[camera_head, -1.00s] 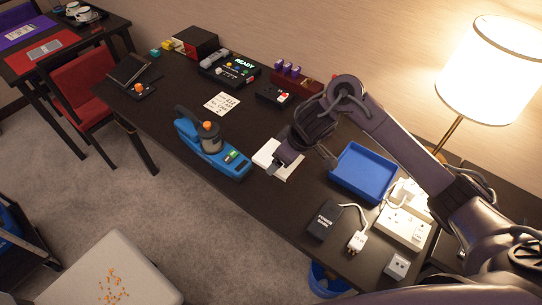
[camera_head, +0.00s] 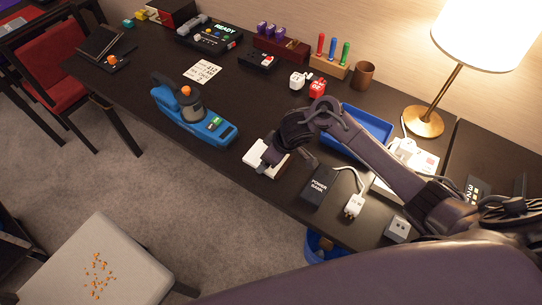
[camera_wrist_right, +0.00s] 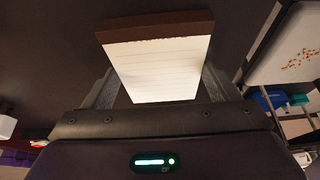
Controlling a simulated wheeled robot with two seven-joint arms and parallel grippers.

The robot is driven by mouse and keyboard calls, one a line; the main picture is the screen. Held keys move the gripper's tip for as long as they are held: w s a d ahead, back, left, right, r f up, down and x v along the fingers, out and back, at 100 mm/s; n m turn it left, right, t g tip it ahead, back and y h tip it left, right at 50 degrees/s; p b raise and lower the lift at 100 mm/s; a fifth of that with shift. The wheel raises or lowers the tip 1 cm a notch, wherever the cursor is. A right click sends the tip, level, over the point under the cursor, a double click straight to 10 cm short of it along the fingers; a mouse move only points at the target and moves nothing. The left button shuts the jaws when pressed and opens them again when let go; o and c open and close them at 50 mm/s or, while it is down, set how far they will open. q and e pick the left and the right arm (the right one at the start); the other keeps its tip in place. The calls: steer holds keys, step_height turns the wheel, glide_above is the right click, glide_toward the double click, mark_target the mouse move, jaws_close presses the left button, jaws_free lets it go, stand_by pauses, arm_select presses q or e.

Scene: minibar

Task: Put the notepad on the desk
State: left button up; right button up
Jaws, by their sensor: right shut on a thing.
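The notepad (camera_head: 266,168) has white lined paper and a brown bound edge. My right gripper (camera_head: 270,156) is shut on it near the front edge of the dark desk (camera_head: 135,85). In the right wrist view the notepad (camera_wrist_right: 158,65) sits between the two fingers (camera_wrist_right: 155,90), lined face showing, brown binding at the far end. I cannot tell whether its underside touches the desk. My left gripper is not in view.
A blue tray (camera_head: 355,133) is partly behind my right arm. The lamp (camera_head: 424,122) stands at the back. Bare desk lies beyond the notepad.

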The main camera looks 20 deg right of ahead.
steer(key=shift+f, duration=0.1)
steer(key=o, duration=0.9)
steer(key=shift+o, duration=0.2)
steer(key=shift+r, duration=0.35)
steer(key=p+v, duration=0.3)
steer(key=v, duration=0.8)
steer(key=shift+s+r, duration=0.2)
steer(key=shift+r, duration=0.1)
